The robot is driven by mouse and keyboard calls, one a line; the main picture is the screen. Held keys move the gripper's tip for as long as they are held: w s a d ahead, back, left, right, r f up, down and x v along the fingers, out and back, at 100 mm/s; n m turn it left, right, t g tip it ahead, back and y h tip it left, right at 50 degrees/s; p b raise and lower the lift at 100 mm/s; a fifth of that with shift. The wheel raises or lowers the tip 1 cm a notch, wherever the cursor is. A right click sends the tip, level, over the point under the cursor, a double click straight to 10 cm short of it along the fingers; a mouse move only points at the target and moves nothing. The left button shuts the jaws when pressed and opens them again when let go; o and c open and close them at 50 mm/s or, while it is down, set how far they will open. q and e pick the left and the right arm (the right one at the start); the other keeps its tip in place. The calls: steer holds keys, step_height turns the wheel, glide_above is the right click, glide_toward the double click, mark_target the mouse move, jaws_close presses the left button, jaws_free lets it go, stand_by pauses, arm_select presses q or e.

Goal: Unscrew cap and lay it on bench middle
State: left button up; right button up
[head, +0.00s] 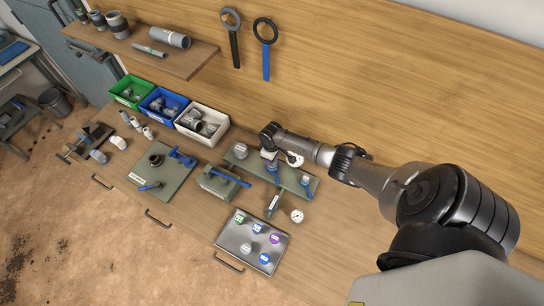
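The manifold board (291,180) is a long grey-green plate on the bench (330,225). A grey round cap-like piece (241,150) stands at its left end, and blue-handled valve parts (275,176) stand near its middle. Another small round fitting (305,181) is at its right end. I cannot tell for sure which piece is the task's cap. My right arm reaches in from the right, and its gripper (268,156) is over the board's middle, pointing down. Its fingers are too small and partly hidden to show whether they hold anything. My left gripper is out of view.
A metal tray (232,243) with several coloured-label discs is at the front. A white-faced gauge (297,216) lies beside it. Green (131,90), blue (163,103) and white (202,122) bins stand at the back.

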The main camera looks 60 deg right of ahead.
steer(key=shift+a+r+p, duration=0.25)
steer(key=shift+r+p, duration=0.45)
steer(key=shift+r, duration=0.1)
steer(key=shift+w+a+r, duration=0.1)
steer(key=shift+r, duration=0.05)
steer(key=shift+r+p, duration=0.35)
steer(key=shift+p, duration=0.05)
steer(key=shift+r, duration=0.15)
steer(key=shift+r, duration=0.2)
steer(key=shift+d+r+p, duration=0.2)
steer(key=shift+r+p, duration=0.15)
steer(key=shift+p, duration=0.1)
steer(key=shift+r, duration=0.1)
